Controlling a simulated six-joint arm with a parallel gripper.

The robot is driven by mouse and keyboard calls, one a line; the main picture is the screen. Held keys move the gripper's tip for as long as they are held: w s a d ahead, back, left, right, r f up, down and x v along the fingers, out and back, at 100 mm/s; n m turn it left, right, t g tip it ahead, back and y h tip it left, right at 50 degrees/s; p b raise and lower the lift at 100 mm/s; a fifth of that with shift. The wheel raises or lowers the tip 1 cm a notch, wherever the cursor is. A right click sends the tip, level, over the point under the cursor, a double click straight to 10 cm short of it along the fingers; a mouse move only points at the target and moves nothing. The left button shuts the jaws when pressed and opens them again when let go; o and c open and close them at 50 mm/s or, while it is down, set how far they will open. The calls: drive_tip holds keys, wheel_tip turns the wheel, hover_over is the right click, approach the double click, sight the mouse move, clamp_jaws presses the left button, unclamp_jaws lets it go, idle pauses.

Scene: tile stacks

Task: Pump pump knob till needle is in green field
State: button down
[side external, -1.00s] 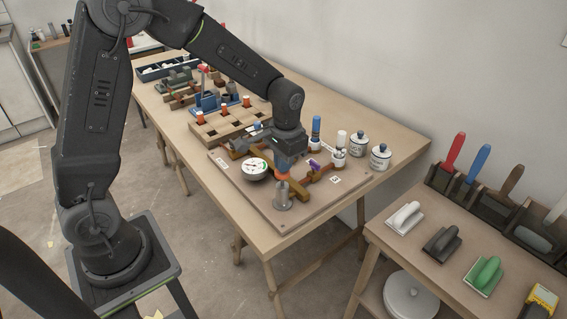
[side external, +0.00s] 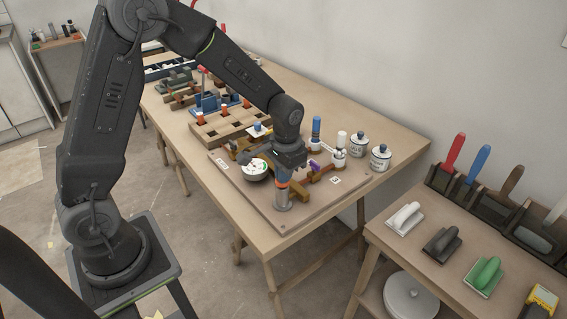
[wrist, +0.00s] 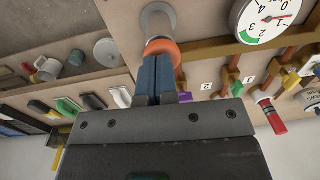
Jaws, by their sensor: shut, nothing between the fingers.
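The orange pump knob (wrist: 162,47) sits at the end of the grey pump cylinder (wrist: 157,20); the cylinder stands upright on the board in the side view (side external: 283,201). My gripper (wrist: 159,62) is shut and empty, its blue fingertips at the knob and apparently touching it. In the side view my gripper (side external: 284,177) is directly above the cylinder. The round white gauge (side external: 256,168) is left of the pump.
Brown pipes (wrist: 205,50) and valves lie beside the pump on the board (side external: 250,198). Two white jars (side external: 380,157) stand at the back right. A wooden block rack (side external: 220,124) is farther left. A side table (side external: 395,235) holds several hand tools.

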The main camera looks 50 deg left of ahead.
drive_tip(key=shift+s+f, duration=0.1)
drive_tip(key=shift+f, duration=0.05)
wheel_tip(320, 180, up, 14)
drive_tip(key=shift+d, duration=0.4)
drive_tip(key=shift+w+r, duration=0.2)
idle(0.4)
drive_tip(key=r, duration=0.2)
drive_tip(key=shift+w+a+r, duration=0.2)
drive_tip(key=shift+w+r, duration=0.05)
drive_tip(key=shift+r, duration=0.1)
drive_tip(key=shift+f, duration=0.1)
drive_tip(key=f, duration=1.4)
drive_tip(key=shift+s+a, duration=0.25)
